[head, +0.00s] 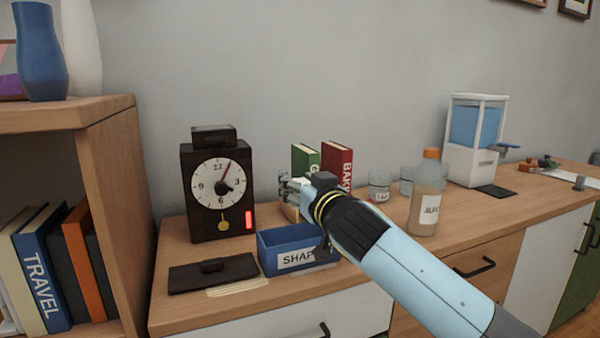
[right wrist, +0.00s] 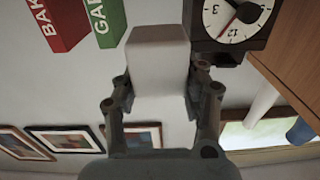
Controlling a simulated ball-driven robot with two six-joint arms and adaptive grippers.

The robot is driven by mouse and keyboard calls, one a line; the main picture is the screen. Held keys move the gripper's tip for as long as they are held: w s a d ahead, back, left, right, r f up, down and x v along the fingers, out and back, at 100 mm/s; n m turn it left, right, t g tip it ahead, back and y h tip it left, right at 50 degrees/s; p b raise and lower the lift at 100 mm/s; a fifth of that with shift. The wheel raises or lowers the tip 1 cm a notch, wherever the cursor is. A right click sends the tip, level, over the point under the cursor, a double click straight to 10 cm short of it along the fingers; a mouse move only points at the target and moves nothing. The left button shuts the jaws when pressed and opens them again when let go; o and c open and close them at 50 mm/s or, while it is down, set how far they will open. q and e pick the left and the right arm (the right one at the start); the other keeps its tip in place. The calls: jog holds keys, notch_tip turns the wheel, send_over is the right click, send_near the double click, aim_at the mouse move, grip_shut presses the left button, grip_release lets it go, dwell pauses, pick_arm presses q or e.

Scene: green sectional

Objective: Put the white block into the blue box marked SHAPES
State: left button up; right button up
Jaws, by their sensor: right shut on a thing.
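The blue box (head: 267,262) marked SHAPES stands open at the top on the wooden counter, right of the clock's base; part of its label is hidden by my right arm. My right gripper (head: 291,187) is above and slightly behind the box. In the right wrist view the right gripper (right wrist: 158,88) is shut on the white block (right wrist: 157,55), which sits between both fingers. In the head view the block is mostly hidden by the gripper. My left gripper is in neither view.
A black clock (head: 218,220) stands left of the box. A dark flat lid-like piece (head: 190,279) with a knob lies in front of it. Green (head: 304,157) and red books (head: 338,165) stand behind the gripper. A labelled bottle (head: 427,200) and glass jars (head: 380,185) stand right.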

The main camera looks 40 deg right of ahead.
jog(key=shift+w+d, duration=0.1)
jog(key=shift+d, duration=0.05)
notch_tip(320, 180, down, 4)
jog(key=b, duration=0.3)
jog(key=shift+r, duration=0.2)
pick_arm(q)
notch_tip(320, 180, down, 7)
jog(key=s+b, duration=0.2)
jog(key=b, duration=0.2)
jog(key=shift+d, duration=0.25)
pick_arm(e)
jog(key=shift+f, duration=1.9)
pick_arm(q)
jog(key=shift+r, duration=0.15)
pick_arm(e)
jog(key=o, duration=1.2)
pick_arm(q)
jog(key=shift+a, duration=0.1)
pick_arm(e)
jog(key=shift+o, duration=0.2)
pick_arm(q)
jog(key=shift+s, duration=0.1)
